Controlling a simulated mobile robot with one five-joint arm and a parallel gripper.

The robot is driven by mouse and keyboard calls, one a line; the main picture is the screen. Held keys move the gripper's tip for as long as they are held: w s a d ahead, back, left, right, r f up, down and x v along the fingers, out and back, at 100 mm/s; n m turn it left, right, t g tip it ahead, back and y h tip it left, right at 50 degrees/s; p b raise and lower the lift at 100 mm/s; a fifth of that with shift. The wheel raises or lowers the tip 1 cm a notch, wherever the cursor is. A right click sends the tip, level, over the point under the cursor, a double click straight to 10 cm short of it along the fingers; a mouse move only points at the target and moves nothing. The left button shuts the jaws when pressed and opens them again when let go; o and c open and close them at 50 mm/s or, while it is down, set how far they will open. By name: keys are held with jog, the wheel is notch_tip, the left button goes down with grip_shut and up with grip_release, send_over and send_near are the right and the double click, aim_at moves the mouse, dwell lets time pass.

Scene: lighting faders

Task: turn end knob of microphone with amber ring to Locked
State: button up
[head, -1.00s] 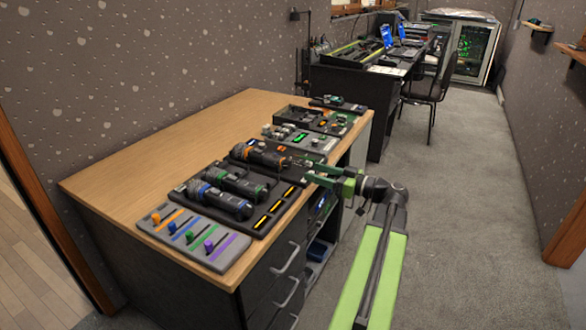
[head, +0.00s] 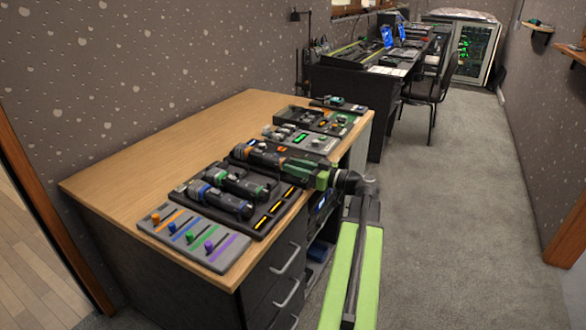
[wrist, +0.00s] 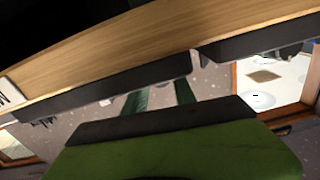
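The microphone with the amber ring (head: 251,152) lies in the rear place of a black holder (head: 257,231) on the desk. Its body is dark, and its right end is covered by my gripper in the head view, so the end knob and its setting are hidden. My gripper (head: 284,163) is green and level with the microphone's right end; I cannot tell whether it touches. In the wrist view my two green fingers (wrist: 160,95) stand apart, with speckled wall between them and no knob visible.
A microphone with a blue ring (head: 219,198) and one with a green ring (head: 247,183) lie nearer in the holder. A grey slider panel (head: 184,251) is at the front. More control panels (head: 300,139) stand behind. The desk top's left part (head: 150,165) is clear.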

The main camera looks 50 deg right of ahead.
grip_shut()
jog(key=shift+m, duration=1.6)
jog(key=o, duration=0.7)
grip_release()
jog(key=shift+o, duration=0.2)
jog(key=v, duration=1.7)
jog(key=shift+s, duration=0.2)
jog(key=shift+f, duration=0.1)
